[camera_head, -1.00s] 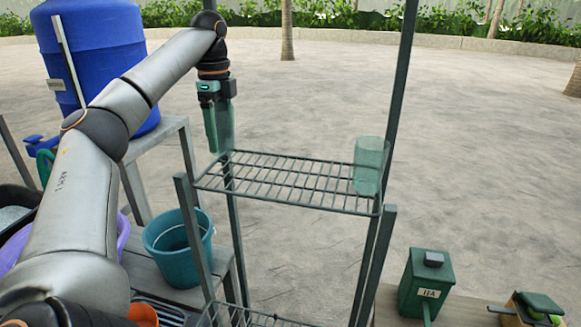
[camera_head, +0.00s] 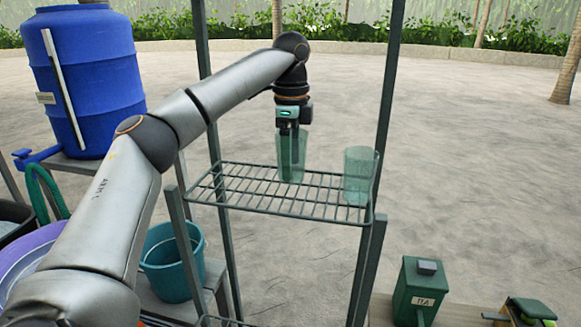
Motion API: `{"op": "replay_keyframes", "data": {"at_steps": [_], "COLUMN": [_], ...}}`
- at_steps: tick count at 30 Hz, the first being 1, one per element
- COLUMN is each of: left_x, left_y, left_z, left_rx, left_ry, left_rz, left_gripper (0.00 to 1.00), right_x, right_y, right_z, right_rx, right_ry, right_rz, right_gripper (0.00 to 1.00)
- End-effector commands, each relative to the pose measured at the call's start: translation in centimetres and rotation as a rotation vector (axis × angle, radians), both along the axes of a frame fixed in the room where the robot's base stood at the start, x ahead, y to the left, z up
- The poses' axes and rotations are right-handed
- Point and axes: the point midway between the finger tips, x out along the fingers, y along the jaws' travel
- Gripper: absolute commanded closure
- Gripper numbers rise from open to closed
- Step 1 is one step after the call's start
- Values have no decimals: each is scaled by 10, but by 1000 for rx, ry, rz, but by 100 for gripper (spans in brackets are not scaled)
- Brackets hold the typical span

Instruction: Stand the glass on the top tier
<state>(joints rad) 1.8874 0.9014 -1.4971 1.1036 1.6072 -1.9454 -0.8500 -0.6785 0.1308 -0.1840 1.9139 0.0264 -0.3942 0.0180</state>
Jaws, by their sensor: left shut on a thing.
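My left gripper (camera_head: 291,152) points down over the wire top tier (camera_head: 235,190) of the rack and is shut on a greenish see-through glass (camera_head: 302,160). The glass is upright, its lower end close to the wires towards the back middle of the tier; I cannot tell whether it touches them. A second similar glass (camera_head: 359,178) stands upright at the right end of the same tier, apart from the held one. My right gripper is out of view.
Rack posts rise at the tier's back left and right (camera_head: 391,80). The tier's left part is bare. A blue barrel (camera_head: 90,90) and teal bucket (camera_head: 172,265) stand to the left. A green tea box (camera_head: 414,290) stands at lower right.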

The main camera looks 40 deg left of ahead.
Motion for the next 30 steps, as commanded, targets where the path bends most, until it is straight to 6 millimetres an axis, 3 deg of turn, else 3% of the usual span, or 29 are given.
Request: {"op": "replay_keyframes", "data": {"at_steps": [5, 15, 16, 21, 30], "left_x": [-1, 0, 0, 0, 0], "left_y": [1, 1, 1, 1, 1], "left_z": [-19, -22, -23, -22, -19], "left_rx": [0, -2, -1, -1, 0], "left_ry": [0, -1, 0, 0, -1], "left_rz": [2, 1, 1, 1, 1], "left_gripper": [88, 88, 18, 0, 0], "right_x": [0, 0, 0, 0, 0], "right_y": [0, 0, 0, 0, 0], "right_z": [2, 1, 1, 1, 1], "right_rx": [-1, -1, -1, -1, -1], "right_ry": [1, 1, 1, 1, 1], "right_rz": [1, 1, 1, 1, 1], "right_gripper": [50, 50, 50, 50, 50]}}
